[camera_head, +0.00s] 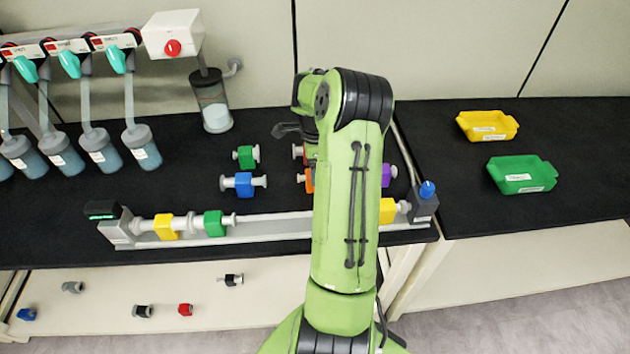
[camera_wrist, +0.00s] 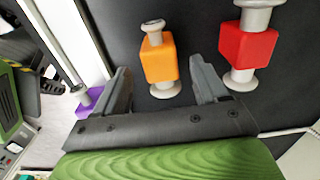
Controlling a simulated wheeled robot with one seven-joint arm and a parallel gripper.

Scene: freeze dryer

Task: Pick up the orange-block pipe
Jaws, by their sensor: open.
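The orange-block pipe (camera_wrist: 159,62) is an orange block on a grey pipe with flanged ends. In the wrist view it lies on the black bench top, in the gap between the two fingers of my gripper (camera_wrist: 165,88), with no finger visibly touching it. My gripper is open and empty. In the head view only a sliver of the orange block (camera_head: 309,181) shows at the left edge of my arm, which hides the rest. My gripper's fingers are mostly hidden there behind the arm.
A red-block pipe (camera_wrist: 248,48) lies right of my right finger, and a purple-block pipe (camera_wrist: 90,101) lies left of my left finger. Blue (camera_head: 243,184) and green (camera_head: 247,157) block pipes lie nearby. A rail holding a pipe assembly (camera_head: 270,229) runs along the front. Yellow (camera_head: 486,126) and green (camera_head: 521,175) trays stand right.

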